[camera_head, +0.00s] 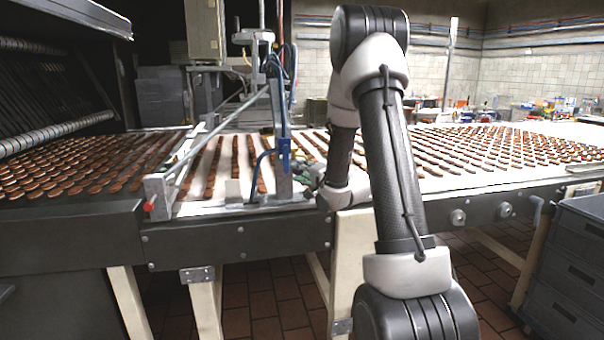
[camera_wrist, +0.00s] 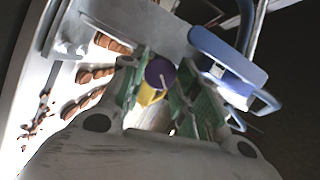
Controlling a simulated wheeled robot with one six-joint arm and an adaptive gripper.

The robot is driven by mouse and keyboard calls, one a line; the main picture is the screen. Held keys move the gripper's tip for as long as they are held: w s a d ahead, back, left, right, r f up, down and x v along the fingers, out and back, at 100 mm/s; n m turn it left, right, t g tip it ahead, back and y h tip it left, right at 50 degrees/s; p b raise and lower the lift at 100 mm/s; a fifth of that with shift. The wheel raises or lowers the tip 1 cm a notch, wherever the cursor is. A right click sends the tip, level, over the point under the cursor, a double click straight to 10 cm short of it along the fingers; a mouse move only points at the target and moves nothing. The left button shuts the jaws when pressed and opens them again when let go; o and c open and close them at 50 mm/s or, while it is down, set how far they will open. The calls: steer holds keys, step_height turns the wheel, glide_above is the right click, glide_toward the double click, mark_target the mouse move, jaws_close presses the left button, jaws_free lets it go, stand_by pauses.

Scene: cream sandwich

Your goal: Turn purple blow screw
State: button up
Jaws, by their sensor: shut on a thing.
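The purple blow screw (camera_wrist: 160,71) shows its round head in the wrist view, between the tips of my gripper (camera_wrist: 161,78). The two green-padded fingers press on it from both sides, so my gripper is shut on it. A yellow part (camera_wrist: 149,95) shows just below the purple head. In the head view my gripper (camera_head: 308,176) is small, at the blue-and-grey upright of the frame over the belt, and the screw is hidden there.
A blue block (camera_wrist: 228,55) with a hose sits close to the right finger. A grey metal frame (camera_head: 158,193) spans the conveyor (camera_head: 232,190), which carries rows of brown biscuits (camera_head: 75,178). Grey crates (camera_head: 570,262) stand at the right.

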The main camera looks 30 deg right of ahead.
steer(key=shift+r+n+g+h, duration=0.1)
steer(key=shift+n+g+h, duration=0.5)
steer(key=shift+n, duration=1)
steer(key=o, duration=1)
